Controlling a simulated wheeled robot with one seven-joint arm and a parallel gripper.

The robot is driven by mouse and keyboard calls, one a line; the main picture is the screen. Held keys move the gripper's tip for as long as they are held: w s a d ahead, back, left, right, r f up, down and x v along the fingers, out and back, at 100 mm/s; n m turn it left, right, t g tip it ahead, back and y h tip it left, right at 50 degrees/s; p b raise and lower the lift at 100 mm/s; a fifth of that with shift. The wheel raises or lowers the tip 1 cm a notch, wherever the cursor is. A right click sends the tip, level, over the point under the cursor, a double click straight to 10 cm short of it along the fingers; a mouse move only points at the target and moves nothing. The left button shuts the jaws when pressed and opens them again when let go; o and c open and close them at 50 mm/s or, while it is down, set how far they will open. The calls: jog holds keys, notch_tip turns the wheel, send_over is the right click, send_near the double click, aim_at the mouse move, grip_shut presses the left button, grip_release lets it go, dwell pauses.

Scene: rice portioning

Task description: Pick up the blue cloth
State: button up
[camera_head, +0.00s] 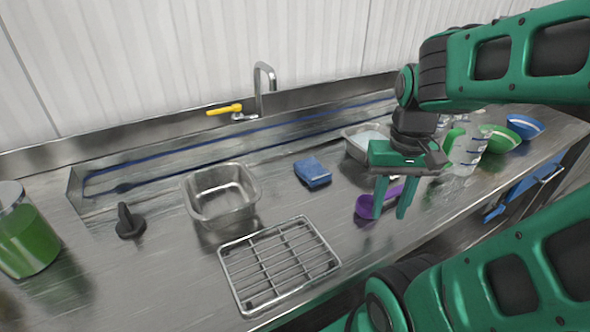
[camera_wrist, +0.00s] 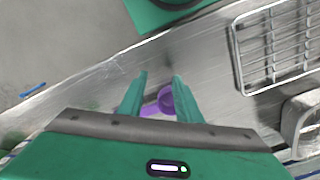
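A folded blue cloth (camera_head: 312,172) lies on the steel counter in the middle of the head view, right of a steel pan. A second blue item, perhaps cloth (camera_head: 522,190), shows at the counter's front right; a small blue piece also shows at the left of the wrist view (camera_wrist: 33,90). My gripper (camera_head: 390,212) is open, fingers pointing down, to the right of the folded cloth and apart from it. In the wrist view my gripper (camera_wrist: 159,77) has nothing between its fingertips. The folded cloth is not clearly visible there.
A purple scoop (camera_head: 364,207) lies close by my fingers. A wire rack (camera_head: 278,262) and an empty steel pan (camera_head: 221,194) stand left. Another steel container (camera_head: 358,151) stands behind my gripper, with measuring cups (camera_head: 466,158) and bowls (camera_head: 523,127) at right. A green-filled jar (camera_head: 27,237) stands far left.

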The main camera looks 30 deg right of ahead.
jog(key=shift+d, duration=0.15)
jog(key=o, duration=0.4)
jog(key=shift+s+r, duration=0.1)
jog(key=shift+s, duration=0.05)
jog(key=o, duration=1)
jog(key=shift+r+n, duration=0.65)
jog(key=shift+n, duration=0.05)
jog(key=o, duration=0.4)
jog(key=w+r+n, duration=0.1)
jog(key=w+n, duration=0.1)
jog(key=w+r+n, duration=0.1)
jog(key=w+n, duration=0.1)
jog(key=w, duration=0.1)
jog(key=w+r+n, duration=0.1)
jog(key=w+n, duration=0.1)
jog(key=shift+w+n, duration=0.4)
jog(key=shift+c, duration=0.2)
jog(key=w+a+r+n, duration=0.2)
jog(key=w+n, duration=0.6)
jog(key=w, duration=0.1)
jog(key=n, duration=0.8)
send_over(312, 168)
jog(key=shift+d+f, duration=0.1)
jog(key=shift+f, duration=4.8)
